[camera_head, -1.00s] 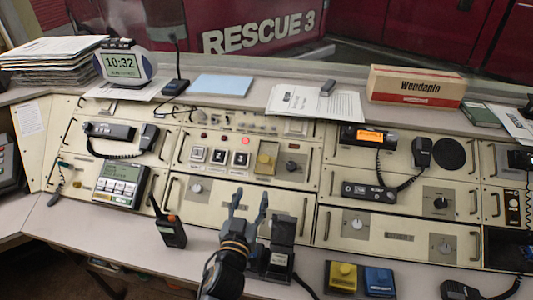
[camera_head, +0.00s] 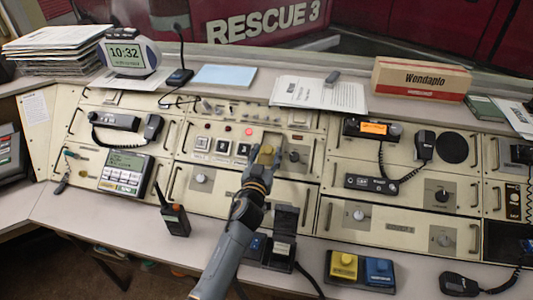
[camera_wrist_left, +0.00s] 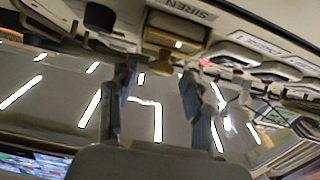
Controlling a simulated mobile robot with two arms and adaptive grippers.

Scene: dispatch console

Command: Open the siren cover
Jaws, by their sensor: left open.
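The siren cover is a small yellow cover (camera_head: 265,155) on the upper panel of the console, right of the white push buttons. In the left wrist view the yellow cover (camera_wrist_left: 172,38) is beside a label reading SIREN (camera_wrist_left: 188,9); it looks closed. My left gripper (camera_head: 262,163) is right at the cover and partly hides it in the head view. In the left wrist view my left gripper (camera_wrist_left: 158,72) is open, its two fingers apart on either side of the cover's near edge, with nothing held. Whether a finger touches the cover I cannot tell. My right gripper is not in view.
White push buttons (camera_head: 222,147) sit just left of the cover. A handheld radio (camera_head: 174,218) stands on the desk, left of my arm. A black device (camera_head: 282,240) stands right of it. Yellow (camera_head: 344,266) and blue (camera_head: 378,271) buttons are at the front.

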